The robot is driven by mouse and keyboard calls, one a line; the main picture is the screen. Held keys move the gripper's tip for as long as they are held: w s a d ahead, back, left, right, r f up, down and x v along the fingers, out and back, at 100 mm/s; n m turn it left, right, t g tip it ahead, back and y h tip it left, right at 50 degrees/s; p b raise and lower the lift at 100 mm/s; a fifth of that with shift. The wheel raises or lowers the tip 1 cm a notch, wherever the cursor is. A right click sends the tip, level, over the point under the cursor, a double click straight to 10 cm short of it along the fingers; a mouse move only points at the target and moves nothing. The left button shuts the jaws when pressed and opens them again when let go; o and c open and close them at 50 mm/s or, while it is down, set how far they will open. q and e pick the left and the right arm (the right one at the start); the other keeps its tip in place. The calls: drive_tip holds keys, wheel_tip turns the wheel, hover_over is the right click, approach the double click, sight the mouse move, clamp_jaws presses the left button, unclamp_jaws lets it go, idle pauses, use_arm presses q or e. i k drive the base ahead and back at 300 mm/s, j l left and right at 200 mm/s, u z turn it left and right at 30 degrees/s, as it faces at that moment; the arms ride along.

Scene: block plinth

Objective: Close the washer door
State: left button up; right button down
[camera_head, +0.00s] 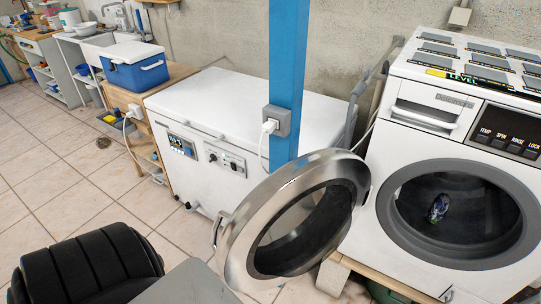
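The white washer (365,235) stands at the right on a low wooden support. Its round opening (395,215) has a grey rim, and a small dark blue and green item (438,208) shows inside the dark drum. The washer door (335,162), a silver ring around dark glass, stands wide open to the left of the opening. Its handle (217,229) is on the door's far left edge, away from the washer. Neither of my grippers is in view, and nothing touches the door that I can see.
A blue post (289,70) with a grey socket rises behind the door. A white chest-like appliance (215,185) stands behind and left. A blue cooler (134,75) sits on a wooden bench. Tiled floor (60,190) is clear at the left.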

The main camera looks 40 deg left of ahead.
sight(289, 224)
drive_tip(key=j+z, duration=0.2)
drive_tip(key=j, duration=0.25)
drive_tip(key=k+j+z, duration=0.15)
drive_tip(key=j, duration=0.25)
drive_tip(key=k+j+z, duration=0.2)
drive_tip(key=j, duration=0.2)
drive_tip(key=j+z, duration=0.15)
drive_tip(key=j, duration=0.3)
drive_tip(key=k+j+z, duration=0.2)
drive_tip(key=j, duration=0.15)
drive_tip(key=j+z, duration=0.1)
drive_tip(key=j, duration=0.45)
drive_tip(key=i+j+z, duration=0.15)
drive_tip(key=j, duration=0.4)
